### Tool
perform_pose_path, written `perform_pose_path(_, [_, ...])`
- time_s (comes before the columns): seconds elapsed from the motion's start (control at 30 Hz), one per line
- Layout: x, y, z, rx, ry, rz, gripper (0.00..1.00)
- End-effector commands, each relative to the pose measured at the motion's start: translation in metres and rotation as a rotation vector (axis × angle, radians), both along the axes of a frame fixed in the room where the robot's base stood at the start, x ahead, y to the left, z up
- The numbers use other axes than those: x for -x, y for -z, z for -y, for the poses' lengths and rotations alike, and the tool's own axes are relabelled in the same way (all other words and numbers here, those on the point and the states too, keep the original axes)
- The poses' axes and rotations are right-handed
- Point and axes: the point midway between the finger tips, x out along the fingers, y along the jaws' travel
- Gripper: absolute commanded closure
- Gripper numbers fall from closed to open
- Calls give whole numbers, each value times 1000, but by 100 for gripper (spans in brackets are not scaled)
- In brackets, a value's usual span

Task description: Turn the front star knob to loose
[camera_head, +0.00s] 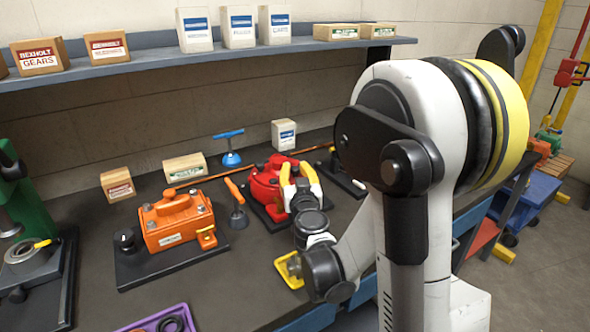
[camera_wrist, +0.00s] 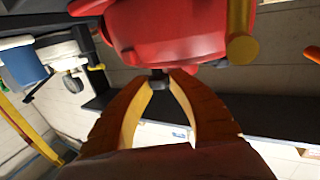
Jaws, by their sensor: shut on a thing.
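The red motor (camera_head: 262,185) stands on a dark base plate on the workbench. In the wrist view its red body (camera_wrist: 170,30) fills the top of the picture. A small black knob (camera_wrist: 158,79) sticks out of the red body, between my fingertips; its star shape cannot be made out. My gripper (camera_wrist: 158,84) has its two yellow-orange fingers closed on this knob. In the head view my gripper (camera_head: 299,168) reaches over the right side of the red motor and hides part of it; the knob is hidden there.
An orange motor (camera_head: 178,222) on a black plate stands to the left. A yellow tray (camera_head: 284,272) and a purple tray (camera_head: 185,309) are at the front. Small boxes (camera_head: 184,167) and a blue-handled tool (camera_head: 230,155) stand behind.

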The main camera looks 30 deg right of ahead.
Motion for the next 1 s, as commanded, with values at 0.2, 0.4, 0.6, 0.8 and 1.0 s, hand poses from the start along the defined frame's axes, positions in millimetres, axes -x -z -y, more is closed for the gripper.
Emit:
perform_pose_path(0.2, [1, 0, 6, 0, -190, 0, 100])
perform_pose_path(0.4, [1, 0, 6, 0, -381, 0, 100])
perform_pose_path(0.6, [0, 0, 7, 0, -572, 0, 100])
perform_pose_path(0.8, [-1, 0, 7, 0, -762, 0, 100])
perform_pose_path(1.0, [-1, 0, 6, 1, -929, -2, 100])
